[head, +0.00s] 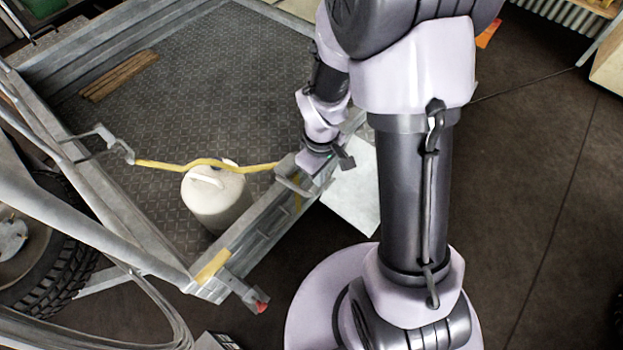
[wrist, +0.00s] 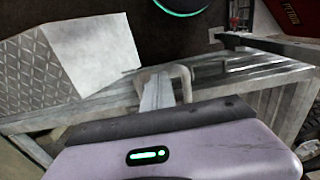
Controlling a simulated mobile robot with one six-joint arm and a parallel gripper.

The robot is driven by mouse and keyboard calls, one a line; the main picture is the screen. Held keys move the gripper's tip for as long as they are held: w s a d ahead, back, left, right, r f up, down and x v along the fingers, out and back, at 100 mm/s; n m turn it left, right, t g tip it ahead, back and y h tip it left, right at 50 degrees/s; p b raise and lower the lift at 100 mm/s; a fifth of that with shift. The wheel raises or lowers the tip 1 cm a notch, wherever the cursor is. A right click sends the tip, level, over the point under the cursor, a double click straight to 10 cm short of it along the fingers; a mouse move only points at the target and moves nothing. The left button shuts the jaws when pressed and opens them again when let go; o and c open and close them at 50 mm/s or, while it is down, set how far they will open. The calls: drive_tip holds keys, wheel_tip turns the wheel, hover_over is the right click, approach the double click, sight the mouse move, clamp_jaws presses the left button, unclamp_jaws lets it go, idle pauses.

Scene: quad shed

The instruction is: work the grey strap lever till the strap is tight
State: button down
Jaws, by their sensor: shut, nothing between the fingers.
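The grey strap lever (head: 292,186) sits on the near right rail of the trailer, at the right end of the yellow strap (head: 256,168). The strap runs from a bracket on the left rail across a white gas bottle (head: 213,205) and bends in a wavy line. My gripper (head: 312,172) is shut and empty, close above the lever. In the wrist view a grey U-shaped handle (wrist: 182,72) shows just past the gripper's dark edge. The fingertips are mostly hidden, and I cannot tell whether they touch the lever.
The metal trailer rail (head: 245,232) runs below the gripper. Wooden planks (head: 118,76) lie at the far left of the bed. A white sheet (head: 352,190) lies beside the trailer. A red-tipped latch (head: 262,306) juts from the near corner. The dark floor at right is largely clear.

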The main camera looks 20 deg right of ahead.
drive_tip(key=shift+f+b, duration=2.25)
drive_tip(key=shift+f, duration=0.6)
wheel_tip(320, 180, up, 9)
drive_tip(key=p, duration=0.7)
drive_tip(key=shift+f, duration=0.2)
wheel_tip(320, 180, up, 6)
drive_tip(key=p, duration=0.5)
wheel_tip(320, 180, up, 12)
drive_tip(key=a+m+t, duration=0.2)
drive_tip(key=m, duration=0.2)
drive_tip(key=s+a+r+m+t+y, duration=0.1)
drive_tip(key=s+a+r+m+t, duration=0.1)
drive_tip(key=s+r, duration=0.3)
drive_tip(key=s+a+r+m+t+y, duration=0.1)
drive_tip(key=s+a+r+m, duration=0.1)
drive_tip(key=s+r+m, duration=0.2)
wheel_tip(320, 180, up, 3)
drive_tip(key=shift+s+a+f+t, duration=0.2)
drive_tip(key=shift+s+t, duration=0.2)
drive_tip(key=shift+s, duration=0.65)
